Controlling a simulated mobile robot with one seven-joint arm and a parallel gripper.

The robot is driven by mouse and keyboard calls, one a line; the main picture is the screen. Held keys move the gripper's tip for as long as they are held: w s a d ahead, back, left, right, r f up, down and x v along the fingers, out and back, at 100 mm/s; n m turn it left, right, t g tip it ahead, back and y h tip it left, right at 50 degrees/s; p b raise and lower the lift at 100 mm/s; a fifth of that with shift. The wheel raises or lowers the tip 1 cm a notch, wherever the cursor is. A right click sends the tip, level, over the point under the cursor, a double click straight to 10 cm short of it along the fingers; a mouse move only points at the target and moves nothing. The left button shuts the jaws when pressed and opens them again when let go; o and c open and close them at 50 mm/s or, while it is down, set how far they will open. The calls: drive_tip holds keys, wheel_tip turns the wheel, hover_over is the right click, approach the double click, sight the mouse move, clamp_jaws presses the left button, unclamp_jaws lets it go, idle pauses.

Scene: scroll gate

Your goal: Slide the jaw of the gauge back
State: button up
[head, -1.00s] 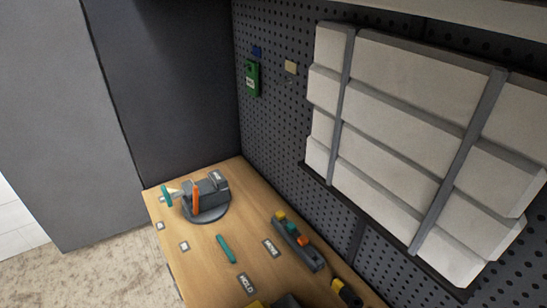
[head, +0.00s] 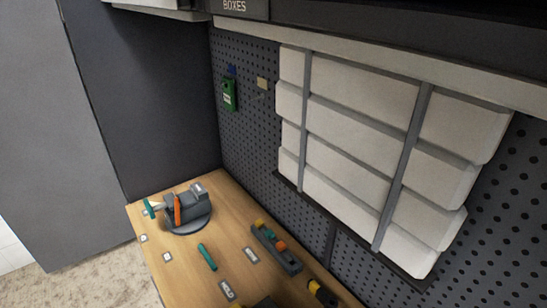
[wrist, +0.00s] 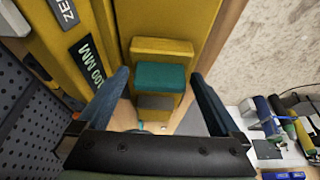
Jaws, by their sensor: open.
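The gauge (wrist: 98,42) fills the upper left and middle of the wrist view as a large yellow body with dark labels, one reading "100 MM". A yellow block with a teal block (wrist: 160,77) on its front, seemingly the gauge's jaw, stands in the middle, with a small grey piece below it. My gripper (wrist: 160,74) is open, one dark finger on each side of the teal block, with gaps visible. I cannot tell how deep the fingers reach. In the head view only a bit of yellow (head: 266,302) shows at the bottom edge; my gripper is not seen there.
A perforated panel (wrist: 28,125) is close on the left of the wrist view. Bottles and tools (wrist: 275,120) lie at right. In the head view, a grey vise (head: 185,212), a teal tool (head: 207,257) and a grey holder (head: 276,248) stand on the wooden bench (head: 228,212).

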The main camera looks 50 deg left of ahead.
drive_tip(key=p+v, duration=0.1)
drive_tip(key=v, duration=1.2)
drive_tip(key=shift+d, duration=0.1)
